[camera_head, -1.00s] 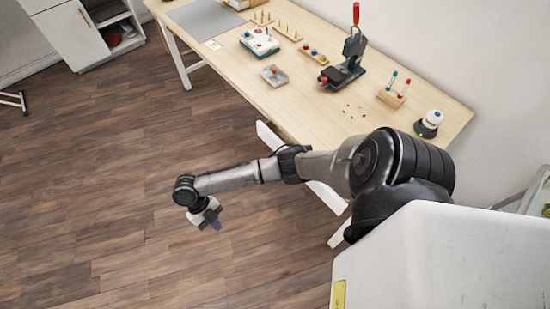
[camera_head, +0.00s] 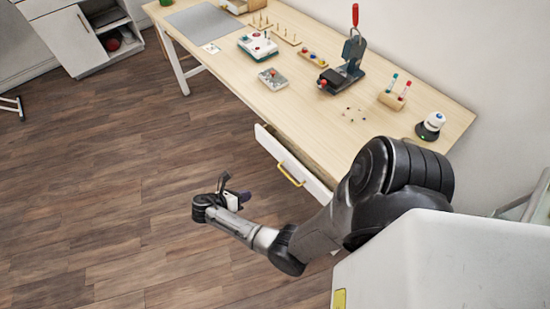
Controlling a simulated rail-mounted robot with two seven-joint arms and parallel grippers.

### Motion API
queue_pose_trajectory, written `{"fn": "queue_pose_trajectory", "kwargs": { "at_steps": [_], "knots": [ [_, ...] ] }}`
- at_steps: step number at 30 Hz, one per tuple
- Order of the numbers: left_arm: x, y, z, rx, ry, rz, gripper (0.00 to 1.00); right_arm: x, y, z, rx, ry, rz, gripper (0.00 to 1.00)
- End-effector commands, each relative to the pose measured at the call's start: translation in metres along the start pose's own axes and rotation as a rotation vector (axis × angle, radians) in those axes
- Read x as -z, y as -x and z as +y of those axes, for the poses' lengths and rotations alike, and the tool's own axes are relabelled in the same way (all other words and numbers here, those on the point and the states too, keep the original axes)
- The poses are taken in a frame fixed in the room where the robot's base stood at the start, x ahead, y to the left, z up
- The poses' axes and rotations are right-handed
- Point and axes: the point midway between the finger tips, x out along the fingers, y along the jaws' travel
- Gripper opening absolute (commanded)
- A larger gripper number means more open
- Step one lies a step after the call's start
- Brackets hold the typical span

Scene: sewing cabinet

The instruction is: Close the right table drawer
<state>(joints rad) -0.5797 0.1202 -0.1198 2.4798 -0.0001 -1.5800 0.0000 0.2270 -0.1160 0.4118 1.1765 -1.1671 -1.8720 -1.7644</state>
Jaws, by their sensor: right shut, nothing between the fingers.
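The right table drawer (camera_head: 300,173) is a white-fronted drawer with a yellow handle (camera_head: 290,174), under the front edge of the wooden table (camera_head: 310,118). It stands partly pulled out, its front apart from the table edge. Its right end is partly hidden by my right arm. My right gripper (camera_head: 240,188) is shut and empty. It is over the floor in front of the drawer, to the left of the handle and not touching it. My left gripper is not in view.
On the table stand a press with a red lever (camera_head: 345,62), a white-green device (camera_head: 257,46), a wooden tube holder (camera_head: 393,98) and a white-topped button device (camera_head: 430,125). A white cabinet (camera_head: 75,38) stands at the upper left. The wooden floor (camera_head: 100,210) is clear.

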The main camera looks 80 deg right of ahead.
Motion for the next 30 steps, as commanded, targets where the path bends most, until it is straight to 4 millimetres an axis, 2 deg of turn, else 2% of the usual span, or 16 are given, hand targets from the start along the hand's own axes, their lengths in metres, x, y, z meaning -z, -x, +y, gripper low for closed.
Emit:
{"fn": "queue_pose_trajectory", "kwargs": {
  "at_steps": [3, 9, 12, 17, 23, 30],
  "knots": [
    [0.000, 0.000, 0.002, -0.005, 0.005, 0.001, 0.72, -0.030, 0.001, -0.010, 0.052, -0.153, -0.216, 0.00],
    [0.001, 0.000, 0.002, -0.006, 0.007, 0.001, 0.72, -0.066, 0.016, -0.024, 0.063, -0.419, -0.486, 0.00],
    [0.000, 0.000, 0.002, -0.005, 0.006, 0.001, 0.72, -0.067, 0.017, -0.026, 0.048, -0.517, -0.503, 0.00],
    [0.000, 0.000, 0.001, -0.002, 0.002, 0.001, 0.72, -0.069, 0.013, -0.026, 0.033, -0.584, -0.504, 0.00],
    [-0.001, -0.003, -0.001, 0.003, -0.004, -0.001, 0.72, -0.079, -0.009, -0.031, 0.032, -0.594, -0.506, 0.00],
    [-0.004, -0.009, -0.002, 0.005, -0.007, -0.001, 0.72, -0.099, -0.050, -0.038, 0.032, -0.593, -0.505, 0.00]
  ]
}}
